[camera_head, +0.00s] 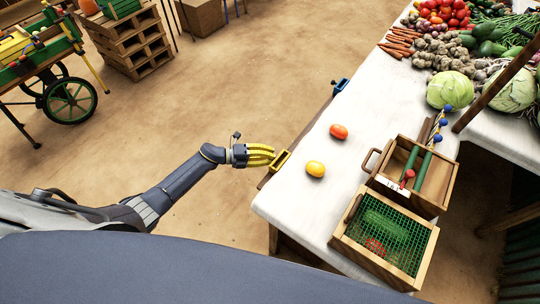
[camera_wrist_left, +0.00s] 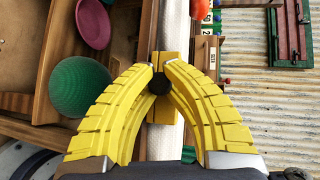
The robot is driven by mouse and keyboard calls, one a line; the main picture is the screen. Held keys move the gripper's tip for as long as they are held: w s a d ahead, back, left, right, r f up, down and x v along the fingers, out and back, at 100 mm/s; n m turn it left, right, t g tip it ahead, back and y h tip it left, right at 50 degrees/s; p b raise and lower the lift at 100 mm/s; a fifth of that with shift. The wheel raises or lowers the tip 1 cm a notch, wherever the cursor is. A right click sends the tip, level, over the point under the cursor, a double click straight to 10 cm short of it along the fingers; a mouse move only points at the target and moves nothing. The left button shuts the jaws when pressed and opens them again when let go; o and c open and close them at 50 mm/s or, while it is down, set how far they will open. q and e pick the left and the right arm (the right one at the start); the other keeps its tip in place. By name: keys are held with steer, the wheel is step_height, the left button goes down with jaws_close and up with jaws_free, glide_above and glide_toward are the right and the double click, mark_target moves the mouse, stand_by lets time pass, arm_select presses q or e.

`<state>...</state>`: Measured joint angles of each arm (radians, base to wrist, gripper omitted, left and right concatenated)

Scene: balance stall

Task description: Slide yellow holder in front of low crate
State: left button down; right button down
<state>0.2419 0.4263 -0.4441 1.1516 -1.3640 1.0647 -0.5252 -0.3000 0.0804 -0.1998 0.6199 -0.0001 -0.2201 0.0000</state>
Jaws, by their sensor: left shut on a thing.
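The yellow holder (camera_head: 281,162) sits on the wooden rail along the left edge of the white table. My left gripper (camera_head: 271,156), with yellow fingers, reaches it from the left. In the left wrist view the fingertips (camera_wrist_left: 160,78) are closed around the dark knob (camera_wrist_left: 159,84) of the yellow holder (camera_wrist_left: 165,60). Two wooden crates stand at the table's right front: one with a green mesh top (camera_head: 380,222), one behind it with green bars (camera_head: 437,178). I cannot tell which is the low crate. My right gripper is not in view.
A blue holder (camera_head: 341,85) sits farther back on the same rail (camera_head: 308,132), and the rail between looks clear. A yellow tomato (camera_head: 315,169) and a red tomato (camera_head: 338,131) lie on the table (camera_head: 290,204). Vegetables, including a cabbage (camera_head: 450,90), fill the back.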

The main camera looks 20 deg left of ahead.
arm_select(q)
steer(key=s+a, duration=0.2)
steer(key=s, duration=0.4)
steer(key=shift+s+a, duration=0.2)
steer(key=shift+a, duration=0.1)
steer(key=c, duration=1.7)
jaws_free()
steer(key=shift+s, duration=0.1)
steer(key=o, duration=0.5)
steer(key=shift+c, duration=0.2)
steer(key=v, duration=1.2)
steer(key=shift+r, duration=0.1)
